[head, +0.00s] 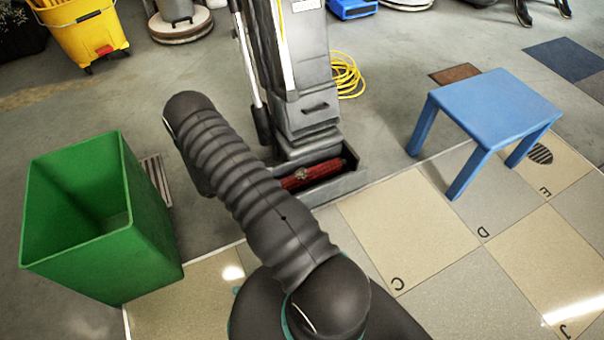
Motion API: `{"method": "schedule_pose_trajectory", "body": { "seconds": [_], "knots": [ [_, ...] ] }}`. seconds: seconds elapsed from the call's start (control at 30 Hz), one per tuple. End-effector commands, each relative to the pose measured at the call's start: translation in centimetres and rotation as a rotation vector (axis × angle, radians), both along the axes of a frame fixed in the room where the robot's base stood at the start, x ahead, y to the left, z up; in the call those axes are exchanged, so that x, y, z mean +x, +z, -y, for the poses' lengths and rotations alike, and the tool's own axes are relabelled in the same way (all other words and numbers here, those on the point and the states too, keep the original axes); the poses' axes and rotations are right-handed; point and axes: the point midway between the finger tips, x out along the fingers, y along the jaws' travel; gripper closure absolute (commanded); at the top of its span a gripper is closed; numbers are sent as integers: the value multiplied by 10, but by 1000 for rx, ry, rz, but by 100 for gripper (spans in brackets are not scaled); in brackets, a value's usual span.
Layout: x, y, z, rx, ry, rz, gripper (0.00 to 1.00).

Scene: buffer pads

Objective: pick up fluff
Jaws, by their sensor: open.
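A small pale, greyish tuft, which looks like the fluff (301,173), sits on the red brush roller (325,171). The roller lies in the open dark base (345,183) of an upright grey floor machine (305,90). It is too small to make out its exact shape. My arm crosses the middle of the head view, just left of the roller, and covers the roller's left end. My gripper is not in view.
An open green bin (100,215) stands at left, its visible inside empty. A small blue table (495,105) stands at right with a bare top. A yellow cable (346,76) lies coiled behind the machine. A yellow bucket (85,35) is at back left. Lettered floor tiles are clear at lower right.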

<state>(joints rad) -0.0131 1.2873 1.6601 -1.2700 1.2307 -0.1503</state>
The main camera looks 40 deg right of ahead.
Motion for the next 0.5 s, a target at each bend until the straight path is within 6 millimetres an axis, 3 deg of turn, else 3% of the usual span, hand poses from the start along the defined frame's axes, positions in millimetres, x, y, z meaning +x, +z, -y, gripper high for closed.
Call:
{"method": "schedule_pose_trajectory", "body": {
  "seconds": [0.23,0.5],
  "knots": [
    [-10,-17,40,0,-3,-1,38],
    [-13,-23,55,1,-1,1,38]
  ]
}}
